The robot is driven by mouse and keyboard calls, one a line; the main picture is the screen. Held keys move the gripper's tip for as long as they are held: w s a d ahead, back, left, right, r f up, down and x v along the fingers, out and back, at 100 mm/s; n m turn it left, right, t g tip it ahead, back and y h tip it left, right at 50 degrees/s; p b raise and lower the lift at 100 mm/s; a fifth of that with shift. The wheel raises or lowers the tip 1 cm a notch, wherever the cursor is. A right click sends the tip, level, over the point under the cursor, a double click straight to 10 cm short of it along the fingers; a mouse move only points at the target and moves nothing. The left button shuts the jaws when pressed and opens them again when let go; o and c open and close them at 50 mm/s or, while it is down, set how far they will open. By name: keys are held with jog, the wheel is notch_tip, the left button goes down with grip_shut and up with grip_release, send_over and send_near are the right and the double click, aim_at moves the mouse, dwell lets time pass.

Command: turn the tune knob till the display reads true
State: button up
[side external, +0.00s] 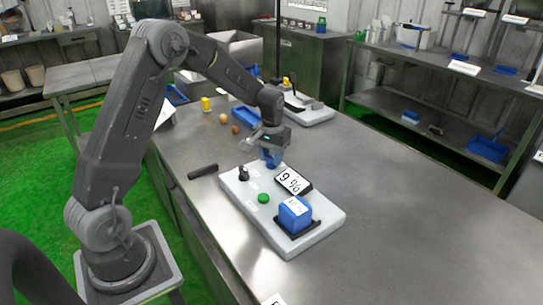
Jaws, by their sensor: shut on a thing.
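A pale panel box (318,237) lies on the steel table. On it are a black knob (243,174), a green button (263,198) and a black-framed display (305,185). The display shows slanted characters with a percent sign; I cannot read them surely. A blue block (293,217) with a white label sits in a black holder at the panel's near end. My gripper (271,158) points down at the panel's far end, shut on a small blue piece. The fingers hide much of it, and I cannot tell whether it is the tune knob. The black knob stands clear, left of my gripper.
A black bar (202,171) lies left of the panel. Behind are a yellow block (206,103), two small round items, a blue tray (247,116) and another pale device (309,115). The table (420,215) is clear on the right. Shelves (440,130) stand beyond.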

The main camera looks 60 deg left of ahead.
aim_at(272, 157)
jog(key=o, duration=0.9)
jog(key=shift+o, duration=0.2)
jog(key=shift+r, duration=0.1)
notch_tip(272, 157, up, 14)
jog(key=s+d+r+m+t, duration=0.1)
jog(key=s+d+r+t, duration=0.1)
jog(key=s+d+r, duration=0.35)
jog(key=s+d+m+t, duration=0.1)
jog(key=s+d+m, duration=0.1)
jog(key=s+d, duration=0.3)
jog(key=s+d+f+m+t, duration=0.1)
jog(key=s+d, duration=0.4)
jog(key=s, duration=0.9)
jog(key=shift+d+f+m+t, duration=0.2)
jog(key=shift+d+m+t, duration=0.15)
jog(key=shift+m+t, duration=0.35)
